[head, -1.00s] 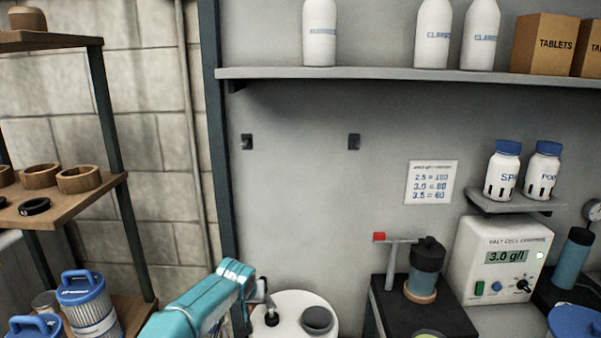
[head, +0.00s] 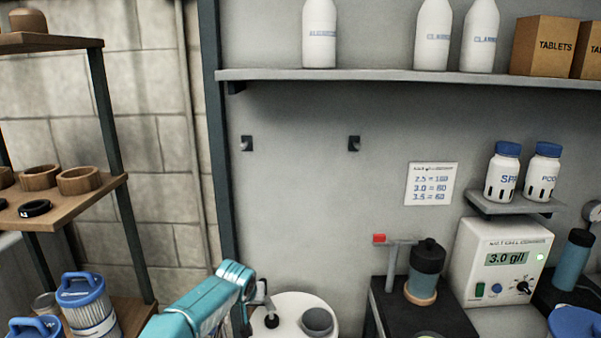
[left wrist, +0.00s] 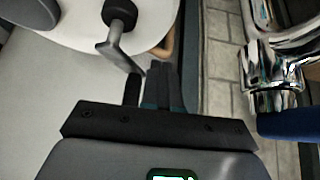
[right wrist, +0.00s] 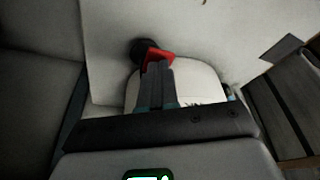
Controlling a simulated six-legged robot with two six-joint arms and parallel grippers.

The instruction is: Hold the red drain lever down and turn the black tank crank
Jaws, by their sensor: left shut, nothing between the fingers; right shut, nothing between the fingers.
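The white tank (head: 292,301) stands at the bottom of the head view. The black tank crank (left wrist: 120,45) is on its top, with a hub, a grey arm and a dark handle. It also shows in the head view (head: 271,321). My left gripper (left wrist: 165,70) is shut and empty, right beside the handle; contact is unclear. In the right wrist view the red drain lever (right wrist: 159,54) sits in front of a pale rounded body. My right gripper (right wrist: 158,68) is shut and empty, with its tips at the lever, partly covering it. I cannot tell whether it presses.
A dark stand (head: 407,315) to the tank's right holds a separate red-tipped post (head: 380,239) and a blue-black canister (head: 425,272). A white controller (head: 500,262) reads 3.0 g/l. Blue-capped filters (head: 90,310) stand at lower left. A grey shelf (head: 400,80) spans the wall above.

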